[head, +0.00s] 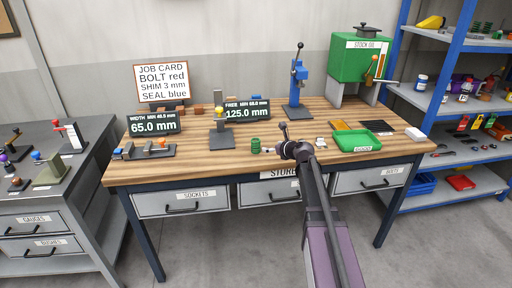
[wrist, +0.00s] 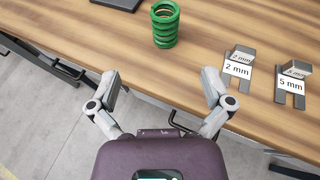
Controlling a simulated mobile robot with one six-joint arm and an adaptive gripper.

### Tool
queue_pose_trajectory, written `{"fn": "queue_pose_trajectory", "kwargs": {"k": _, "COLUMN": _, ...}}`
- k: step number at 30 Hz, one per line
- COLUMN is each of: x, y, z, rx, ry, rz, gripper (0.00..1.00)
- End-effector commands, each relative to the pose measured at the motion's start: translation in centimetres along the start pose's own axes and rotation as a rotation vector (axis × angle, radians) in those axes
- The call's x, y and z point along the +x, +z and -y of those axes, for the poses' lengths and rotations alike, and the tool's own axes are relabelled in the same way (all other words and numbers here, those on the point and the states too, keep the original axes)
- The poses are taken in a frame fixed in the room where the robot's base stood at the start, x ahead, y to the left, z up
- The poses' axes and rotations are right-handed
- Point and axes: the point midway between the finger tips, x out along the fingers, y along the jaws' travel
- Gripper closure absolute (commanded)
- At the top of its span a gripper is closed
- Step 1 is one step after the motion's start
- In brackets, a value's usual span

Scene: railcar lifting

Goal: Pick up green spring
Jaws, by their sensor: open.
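The green spring (head: 255,146) stands upright near the front edge of the wooden workbench (head: 200,165), left of my gripper in the head view. In the wrist view the green spring (wrist: 165,24) is at the top, ahead of my gripper and apart from it. My gripper (wrist: 160,83) is open and empty, its two fingers spread over the bench's front edge. In the head view my gripper (head: 284,128) shows small and partly hidden by my own wrist.
Shim blocks marked 2 mm (wrist: 238,66) and 5 mm (wrist: 293,82) lie right of the spring. A green tray (head: 363,141), a blue press (head: 298,85) and a gauge stand with a 125.0 mm display (head: 246,111) are on the bench. Bare wood surrounds the spring.

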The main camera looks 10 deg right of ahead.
Motion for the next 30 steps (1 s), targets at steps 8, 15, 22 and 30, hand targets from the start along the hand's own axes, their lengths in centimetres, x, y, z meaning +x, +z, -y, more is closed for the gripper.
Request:
{"fn": "queue_pose_trajectory", "kwargs": {"k": 8, "x": 1.3, "y": -0.1, "z": 0.0, "rx": -0.003, "ry": 0.002, "rz": -0.001, "gripper": 0.00}}
{"fn": "queue_pose_trajectory", "kwargs": {"k": 15, "x": 4.8, "y": -0.2, "z": 0.1, "rx": -0.004, "ry": 0.002, "rz": -0.001, "gripper": 0.00}}
{"fn": "queue_pose_trajectory", "kwargs": {"k": 22, "x": 7.8, "y": -0.1, "z": 0.1, "rx": -0.004, "ry": 0.002, "rz": -0.001, "gripper": 0.00}}
{"fn": "queue_pose_trajectory", "kwargs": {"k": 30, "x": 8.7, "y": 0.0, "z": -0.1, "rx": -0.004, "ry": 0.002, "rz": -0.001, "gripper": 0.00}}
